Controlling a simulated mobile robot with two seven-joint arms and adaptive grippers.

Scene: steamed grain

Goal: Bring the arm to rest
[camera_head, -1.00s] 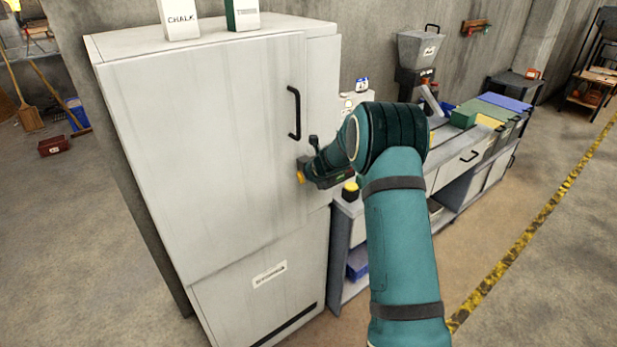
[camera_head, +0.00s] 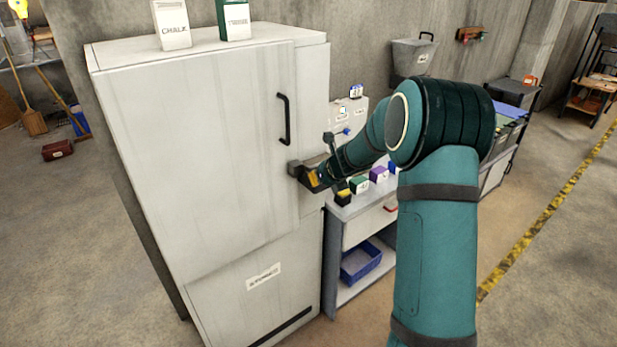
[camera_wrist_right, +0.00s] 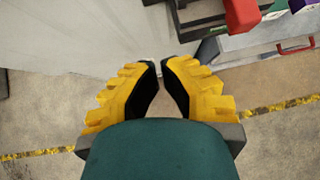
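My right arm (camera_head: 435,230), teal with dark bands, comes in from the lower right of the head view and bends at the elbow. My right gripper (camera_head: 306,177) is in front of the right edge of the tall white cabinet (camera_head: 200,150), below its black handle (camera_head: 284,119). I cannot tell whether it touches the cabinet. In the right wrist view the yellow fingers of the gripper (camera_wrist_right: 161,66) converge, with their tips almost together and nothing between them. My left gripper is not in view.
A workbench (camera_head: 365,232) with a red handle stands right of the cabinet, with small coloured boxes on top and a blue bin (camera_head: 361,260) on its lower shelf. A red block (camera_wrist_right: 242,14) is close in the right wrist view. Open floor (camera_head: 90,240) lies left.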

